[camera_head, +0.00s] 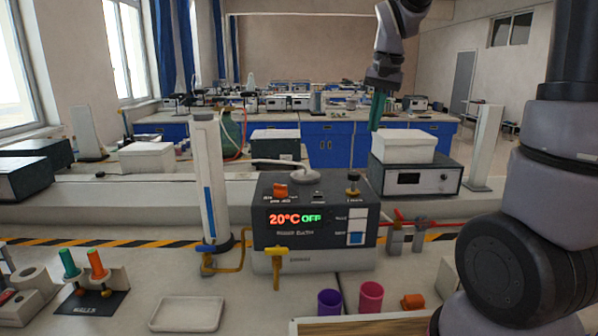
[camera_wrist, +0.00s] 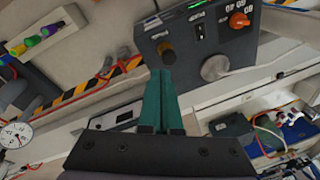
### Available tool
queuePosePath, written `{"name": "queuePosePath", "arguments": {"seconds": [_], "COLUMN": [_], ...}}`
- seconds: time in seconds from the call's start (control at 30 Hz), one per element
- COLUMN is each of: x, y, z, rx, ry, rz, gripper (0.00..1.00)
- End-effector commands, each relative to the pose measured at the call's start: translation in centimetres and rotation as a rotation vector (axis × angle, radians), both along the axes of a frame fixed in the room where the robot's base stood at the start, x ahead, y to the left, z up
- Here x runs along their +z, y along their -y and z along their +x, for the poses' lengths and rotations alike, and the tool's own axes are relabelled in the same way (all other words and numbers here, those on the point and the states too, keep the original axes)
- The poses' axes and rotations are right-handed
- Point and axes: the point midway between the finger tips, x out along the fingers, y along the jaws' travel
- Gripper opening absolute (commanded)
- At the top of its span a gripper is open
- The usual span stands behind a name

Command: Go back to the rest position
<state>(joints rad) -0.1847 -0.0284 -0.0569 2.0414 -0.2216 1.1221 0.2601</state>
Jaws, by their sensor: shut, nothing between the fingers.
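My gripper (camera_head: 377,111) hangs at the upper right of the head view, with its green fingers pointing down. It is high above the bench, over and behind the grey device. In the wrist view my gripper's green fingers (camera_wrist: 160,75) are together with nothing between them. The grey device (camera_head: 315,255) stands on the bench in the middle of the head view, and its display reads 20°C OFF. In the wrist view the device (camera_wrist: 215,45) lies beyond the fingertips, with a dark knob (camera_wrist: 167,52) close to the tips in the picture; the gap cannot be told.
A white tray (camera_head: 188,314), a purple cup (camera_head: 330,302) and a pink cup (camera_head: 371,297) stand at the front. A white box (camera_head: 403,146) sits on a dark unit near the gripper. The air around the gripper looks free.

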Motion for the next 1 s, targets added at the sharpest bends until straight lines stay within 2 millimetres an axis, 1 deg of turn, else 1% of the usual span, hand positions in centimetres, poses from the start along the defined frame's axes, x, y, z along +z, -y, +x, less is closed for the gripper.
{"name": "queuePosePath", "arguments": {"seconds": [0.03, 0.1, 0.17, 0.2, 0.3, 0.4, 0.5, 0.6, 0.7, 1.0], "x": [1.4, 2.7, 3.7, 4.2, 5.1, 5.4, 5.4, 5.3, 5.2, 5.1], "y": [0.6, 1.2, 1.7, 1.9, 2.5, 2.9, 3.1, 3.2, 3.3, 3.3], "z": [-1.9, -4.2, -6.1, -7.5, -10.8, -13.6, -15.8, -17.1, -17.7, -17.8], "rx": [0.005, 0.019, 0.032, 0.038, 0.056, 0.071, 0.083, 0.092, 0.096, 0.097], "ry": [0.044, 0.100, 0.151, 0.183, 0.266, 0.343, 0.403, 0.443, 0.463, 0.467], "rz": [0.016, 0.032, 0.043, 0.049, 0.057, 0.057, 0.053, 0.048, 0.046, 0.044], "gripper": [0.00, 0.00, 0.00, 0.00, 0.00, 0.00, 0.00, 0.00, 0.00, 0.00]}}
